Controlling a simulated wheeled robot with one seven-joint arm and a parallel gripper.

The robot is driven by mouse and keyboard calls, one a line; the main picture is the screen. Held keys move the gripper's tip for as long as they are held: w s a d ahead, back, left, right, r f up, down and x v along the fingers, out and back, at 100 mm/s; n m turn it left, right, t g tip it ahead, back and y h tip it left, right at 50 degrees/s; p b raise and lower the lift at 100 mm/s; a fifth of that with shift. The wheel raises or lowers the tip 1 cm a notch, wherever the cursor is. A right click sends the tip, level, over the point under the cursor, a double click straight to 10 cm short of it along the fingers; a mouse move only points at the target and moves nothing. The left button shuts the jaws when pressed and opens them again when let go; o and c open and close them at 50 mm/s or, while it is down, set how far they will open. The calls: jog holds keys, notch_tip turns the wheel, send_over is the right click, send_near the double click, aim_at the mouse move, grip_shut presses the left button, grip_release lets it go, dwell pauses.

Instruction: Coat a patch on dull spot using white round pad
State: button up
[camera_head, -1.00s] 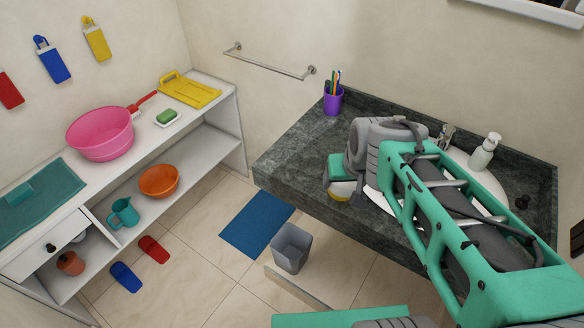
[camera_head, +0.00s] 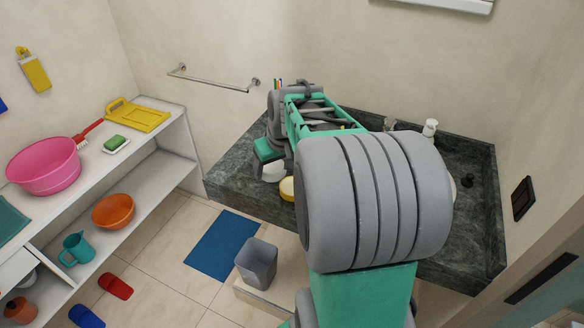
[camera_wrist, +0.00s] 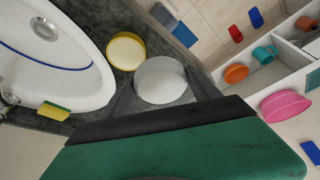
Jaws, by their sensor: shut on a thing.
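My gripper (camera_wrist: 159,90) is shut on the white round pad (camera_wrist: 162,80), with a dark finger on either side of it. In the head view, my gripper (camera_head: 269,158) is over the front of the dark stone counter (camera_head: 238,172), and the pad (camera_head: 272,173) shows just below it. A round yellow tin (camera_wrist: 126,51) with a pale yellow top sits on the counter close beside the pad; it also shows in the head view (camera_head: 287,189), partly behind my arm. I cannot make out a dull spot; my arm hides much of the counter.
The white basin (camera_wrist: 65,75) has a blue line inside. A yellow-green sponge (camera_wrist: 53,111) lies by its rim. A soap bottle (camera_head: 430,129) stands at the back. A grey bin (camera_head: 256,262) stands below the counter, and a shelf (camera_head: 165,120) stands at left.

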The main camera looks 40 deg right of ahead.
jog(key=shift+s+d+f+b, duration=0.1)
jog(key=shift+d+f+b, duration=0.65)
jog(key=shift+d+f, duration=0.45)
jog(key=shift+s+d+f+b, duration=0.1)
jog(key=shift+d+f+b, duration=0.6)
jog(key=shift+d+f, duration=0.5)
jog(key=shift+d+f+b, duration=0.75)
jog(key=shift+d+f, duration=0.15)
jog(key=shift+f, duration=0.6)
jog(key=shift+f+b, duration=0.5)
jog(key=shift+f, duration=0.15)
jog(key=shift+r, duration=0.1)
notch_tip(320, 180, up, 7)
jog(key=p, duration=0.4)
jog(key=shift+p, duration=0.3)
